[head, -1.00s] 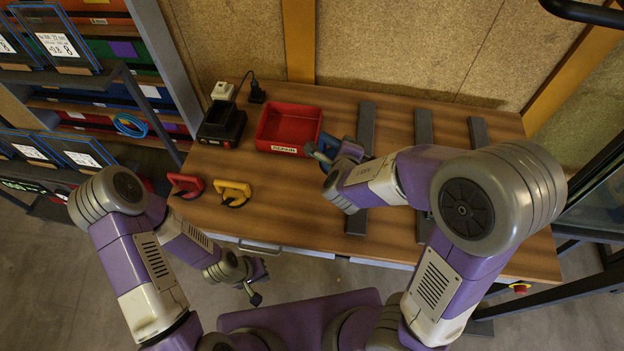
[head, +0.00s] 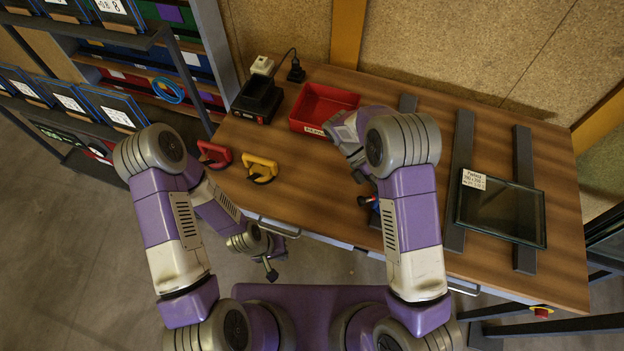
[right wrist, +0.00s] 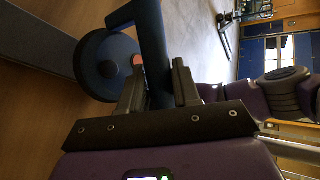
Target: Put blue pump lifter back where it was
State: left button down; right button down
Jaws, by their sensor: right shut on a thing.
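The blue pump lifter (right wrist: 153,45) is in my right gripper (right wrist: 158,88). In the right wrist view the fingers are closed around its blue handle, and a round blue suction disc shows beside it. In the head view only a small blue and red bit of it shows past my right forearm, near the table's front edge; the arm hides most of it and the gripper. My left gripper (head: 269,268) hangs empty in front of the table; its fingers are too small to read. A red lifter (head: 213,153) and a yellow lifter (head: 262,168) lie on the table's left part.
A red bin (head: 322,103) and a black charger (head: 257,100) stand at the back of the wooden table. A framed glass pane (head: 503,212) with a label lies across dark bars (head: 460,165) on the right. A shelf (head: 175,60) with boxes stands left.

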jog(key=w+a+f+m+y+b, duration=0.1)
jog(key=w+a+m+y+b, duration=0.15)
jog(key=a+m+y, duration=1.3)
jog(key=w+a+r+m+t+y, duration=0.3)
jog(key=w+m+t+y, duration=0.1)
jog(key=w+m+t, duration=0.85)
jog(key=f, duration=0.3)
jog(key=s+f+m+g+b, duration=0.1)
jog(key=f, duration=0.2)
jog(key=f+m+b, duration=0.1)
jog(key=f, duration=0.2)
jog(key=shift+s+d, duration=0.25)
jog(key=c, duration=0.8)
grip_release()
jog(key=shift+s, duration=0.1)
jog(key=shift+r, duration=0.1)
